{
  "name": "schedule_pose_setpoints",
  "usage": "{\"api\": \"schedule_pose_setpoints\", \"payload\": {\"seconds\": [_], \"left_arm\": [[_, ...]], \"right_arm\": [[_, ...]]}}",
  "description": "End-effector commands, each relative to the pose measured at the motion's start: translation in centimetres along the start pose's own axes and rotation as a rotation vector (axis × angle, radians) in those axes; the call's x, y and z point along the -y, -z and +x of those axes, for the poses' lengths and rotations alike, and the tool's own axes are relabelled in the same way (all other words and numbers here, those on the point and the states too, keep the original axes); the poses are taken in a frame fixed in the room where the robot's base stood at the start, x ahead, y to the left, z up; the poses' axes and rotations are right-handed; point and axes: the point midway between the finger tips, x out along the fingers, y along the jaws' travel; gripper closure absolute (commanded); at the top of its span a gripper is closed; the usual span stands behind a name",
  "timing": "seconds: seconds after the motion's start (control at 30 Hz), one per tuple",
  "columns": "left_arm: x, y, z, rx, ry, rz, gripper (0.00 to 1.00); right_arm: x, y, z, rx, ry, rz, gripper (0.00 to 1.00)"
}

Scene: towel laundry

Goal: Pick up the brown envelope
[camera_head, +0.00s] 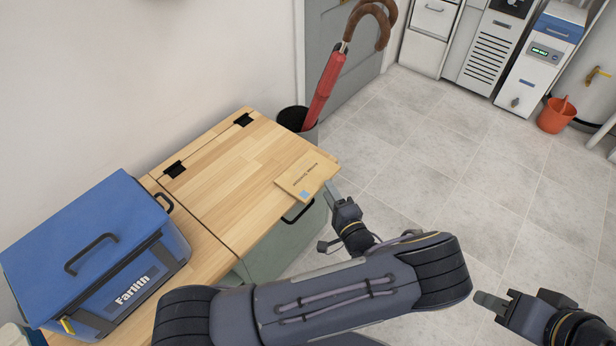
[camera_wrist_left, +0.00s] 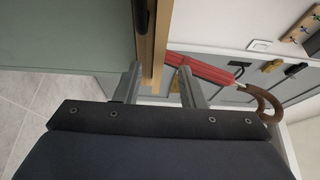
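The brown envelope (camera_head: 307,173) lies flat on the wooden lid of a cabinet, near its front right corner, with printed text and a pale blue square facing up. My left gripper (camera_head: 328,216) is at the lid's right front edge, beside the envelope. In the left wrist view, its two fingers (camera_wrist_left: 160,86) stand apart, one on each side of the lid's edge, with nothing clamped between them. Whether a finger touches the envelope cannot be told. My right gripper (camera_head: 492,305) is at the lower right, over the floor, away from the envelope; its finger gap is not clear.
A blue box (camera_head: 95,245) with a handle stands left on the wooden surface. A dark bin (camera_head: 296,120) with a red umbrella (camera_head: 325,88) stands behind the cabinet (camera_head: 215,165). An orange bucket (camera_head: 556,116) is far right. The tiled floor (camera_head: 440,170) is mostly clear.

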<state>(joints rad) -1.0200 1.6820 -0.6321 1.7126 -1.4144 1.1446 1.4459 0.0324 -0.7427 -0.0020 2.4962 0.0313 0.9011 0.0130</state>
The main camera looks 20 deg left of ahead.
Motion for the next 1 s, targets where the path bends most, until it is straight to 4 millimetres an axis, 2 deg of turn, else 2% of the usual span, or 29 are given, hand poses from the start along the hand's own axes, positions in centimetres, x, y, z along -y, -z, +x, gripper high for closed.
{"api": "schedule_pose_setpoints", "payload": {"seconds": [0.1,0.2,0.47,0.77,1.0], "left_arm": [[-0.4,-0.1,1.9,0.003,0.000,-0.001,0.64],[-0.3,-0.1,2.9,0.002,-0.001,-0.001,0.64],[-0.2,0.0,3.2,0.001,-0.002,0.000,0.64],[-0.2,-0.1,3.2,0.002,-0.002,0.000,1.00],[-0.2,-0.1,3.2,0.002,-0.001,0.000,1.00]], "right_arm": [[-0.3,-0.3,0.7,0.000,0.000,0.000,0.68],[-0.4,-0.4,0.8,0.000,0.000,0.000,0.68],[-0.3,-0.4,0.8,0.000,0.000,0.000,0.68],[-0.3,-0.4,0.8,0.000,0.000,0.000,0.68],[-0.3,-0.4,0.8,0.000,0.000,0.000,0.68]]}}
